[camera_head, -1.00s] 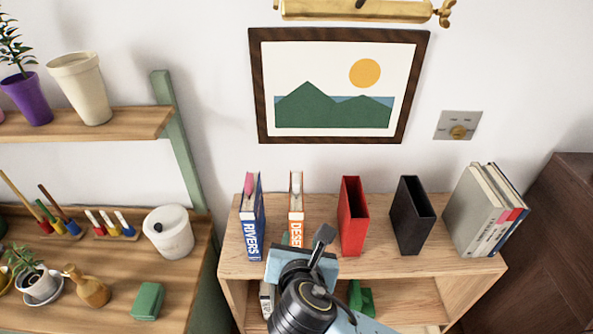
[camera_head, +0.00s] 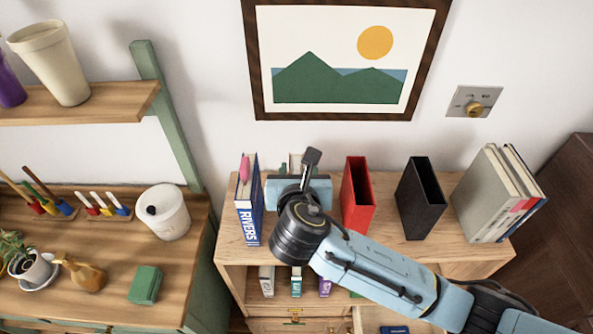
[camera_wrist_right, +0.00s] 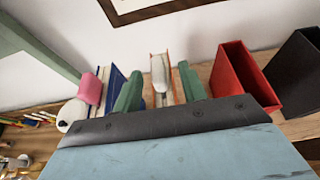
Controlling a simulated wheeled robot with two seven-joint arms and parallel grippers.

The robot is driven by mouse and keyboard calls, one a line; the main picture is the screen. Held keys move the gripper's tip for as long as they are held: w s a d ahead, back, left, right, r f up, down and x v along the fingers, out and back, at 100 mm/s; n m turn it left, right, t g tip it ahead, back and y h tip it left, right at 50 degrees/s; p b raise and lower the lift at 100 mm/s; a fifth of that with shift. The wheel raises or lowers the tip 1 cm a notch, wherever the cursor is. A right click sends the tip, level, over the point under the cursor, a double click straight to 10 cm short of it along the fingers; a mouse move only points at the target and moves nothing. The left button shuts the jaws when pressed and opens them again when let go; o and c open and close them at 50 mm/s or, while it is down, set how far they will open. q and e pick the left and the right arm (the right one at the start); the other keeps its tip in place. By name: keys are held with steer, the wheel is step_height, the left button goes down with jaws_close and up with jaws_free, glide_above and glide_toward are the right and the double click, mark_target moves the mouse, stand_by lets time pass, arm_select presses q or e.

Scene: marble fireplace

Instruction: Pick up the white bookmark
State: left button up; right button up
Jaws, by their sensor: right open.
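The white bookmark (camera_wrist_right: 159,72) sticks up from the orange-and-white book (camera_wrist_right: 166,99) in the right wrist view. In the head view only the book's white top (camera_head: 301,159) shows above my gripper; the rest is hidden. My right gripper (camera_wrist_right: 160,88) is open, with one green finger on each side of the bookmark and book top. I cannot tell whether the fingers touch them. The left gripper is not in view.
The blue RIVERS book (camera_head: 248,208) with a pink bookmark (camera_head: 244,168) stands just left. A red holder (camera_head: 358,197), a black holder (camera_head: 420,200) and grey books (camera_head: 487,195) stand right on the wooden shelf (camera_head: 390,229). A framed picture (camera_head: 256,90) hangs behind.

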mark_target(297, 165)
steer(key=x, duration=0.4)
steer(key=shift+w+a, duration=0.15)
steer(key=shift+a, duration=0.05)
steer(key=shift+w+f, duration=0.1)
steer(key=shift+w, duration=0.2)
steer(key=shift+w+f, duration=0.1)
steer(key=shift+c, duration=0.5)
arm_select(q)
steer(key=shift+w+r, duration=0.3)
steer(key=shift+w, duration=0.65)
arm_select(e)
jaws_close()
